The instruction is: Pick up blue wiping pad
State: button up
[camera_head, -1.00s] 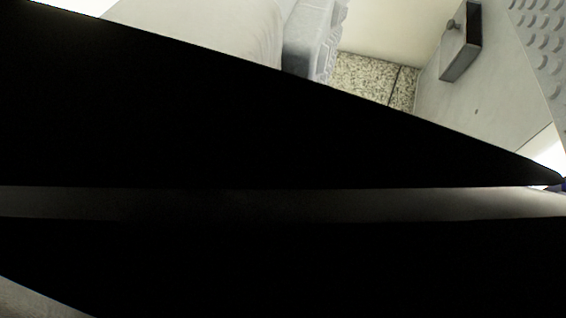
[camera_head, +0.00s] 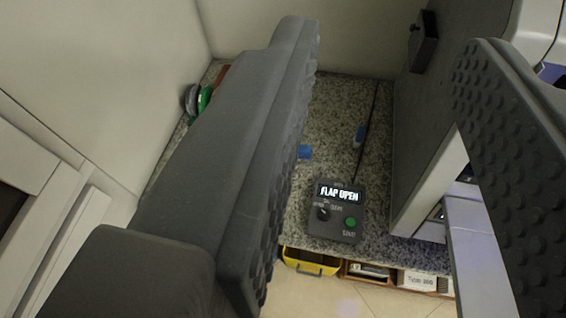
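A dark control box (camera_head: 336,224) reading "FLAP OPEN" sits at the counter's front edge. A grey cabinet (camera_head: 427,130) stands to the right. A yellow bin (camera_head: 311,262) is below the edge. Green and red items (camera_head: 204,98) lie far left, partly hidden.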

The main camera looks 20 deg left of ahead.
aim_at(305, 152)
jog(key=z, duration=0.15)
jog(key=i, duration=0.9)
jog(key=u, duration=0.05)
